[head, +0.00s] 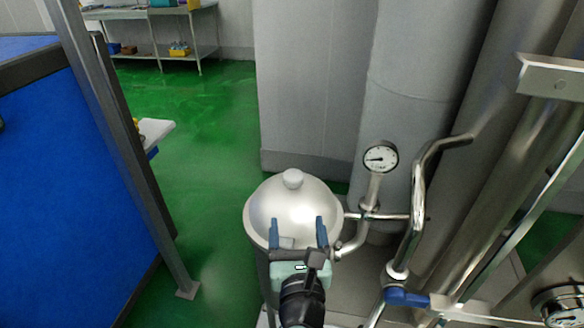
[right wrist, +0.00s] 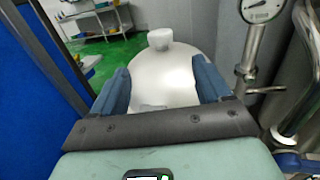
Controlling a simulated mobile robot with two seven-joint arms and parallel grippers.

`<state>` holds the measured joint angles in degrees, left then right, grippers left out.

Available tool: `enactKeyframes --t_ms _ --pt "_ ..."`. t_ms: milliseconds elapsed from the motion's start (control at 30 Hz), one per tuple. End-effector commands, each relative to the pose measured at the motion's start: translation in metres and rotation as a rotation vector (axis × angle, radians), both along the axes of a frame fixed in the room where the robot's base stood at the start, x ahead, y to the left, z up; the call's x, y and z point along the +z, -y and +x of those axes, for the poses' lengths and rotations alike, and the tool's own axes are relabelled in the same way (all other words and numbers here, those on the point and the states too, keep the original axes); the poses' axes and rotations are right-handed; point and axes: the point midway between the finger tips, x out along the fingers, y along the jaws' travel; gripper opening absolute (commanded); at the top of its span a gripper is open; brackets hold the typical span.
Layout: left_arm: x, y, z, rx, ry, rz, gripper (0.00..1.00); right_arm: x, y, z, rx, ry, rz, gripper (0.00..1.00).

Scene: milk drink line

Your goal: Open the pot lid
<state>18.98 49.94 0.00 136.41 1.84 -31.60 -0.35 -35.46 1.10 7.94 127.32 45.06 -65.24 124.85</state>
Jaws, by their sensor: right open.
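The pot lid (head: 292,200) is a silvery dome with a round knob (head: 292,179) on top, and it sits on the pot (head: 262,270). My right gripper (head: 298,225) is open and empty, with its two blue fingers over the near side of the lid, short of the knob. In the right wrist view the lid (right wrist: 165,75) shows between the fingers and the knob (right wrist: 160,39) stands beyond the fingertips. I cannot tell whether the fingers touch the lid. Most of the pot's front is hidden by my right gripper and arm. My left gripper is not in view.
A pressure gauge (head: 380,157) and steel pipes (head: 418,200) stand close to the right of the pot. A valve with a blue handle (head: 406,297) is lower right. A large grey column (head: 310,90) is behind. Green floor (head: 205,150) is open to the left, before a blue panel (head: 60,190).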

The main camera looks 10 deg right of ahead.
Motion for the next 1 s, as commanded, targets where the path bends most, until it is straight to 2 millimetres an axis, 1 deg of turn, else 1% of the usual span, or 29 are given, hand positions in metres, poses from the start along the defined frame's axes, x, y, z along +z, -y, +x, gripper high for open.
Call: enactKeyframes --t_ms 133,267,600,733,900,1000 --pt "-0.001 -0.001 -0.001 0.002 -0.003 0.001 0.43 0.001 0.0 0.004 -0.001 0.002 0.009 0.77" --pt "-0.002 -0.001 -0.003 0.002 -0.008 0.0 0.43 0.001 0.001 0.02 -0.002 0.001 0.008 0.77" --pt "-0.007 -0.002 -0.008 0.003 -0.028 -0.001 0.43 -0.001 0.005 0.092 -0.001 0.0 0.005 0.77" --pt "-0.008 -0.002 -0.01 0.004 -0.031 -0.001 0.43 -0.001 0.006 0.113 -0.001 0.001 0.004 0.77" --pt "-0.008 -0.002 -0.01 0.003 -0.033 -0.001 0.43 -0.001 0.007 0.129 0.001 0.0 0.004 0.77" --pt "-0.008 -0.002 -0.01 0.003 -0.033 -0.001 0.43 0.0 0.007 0.133 0.0 0.001 0.004 0.77"
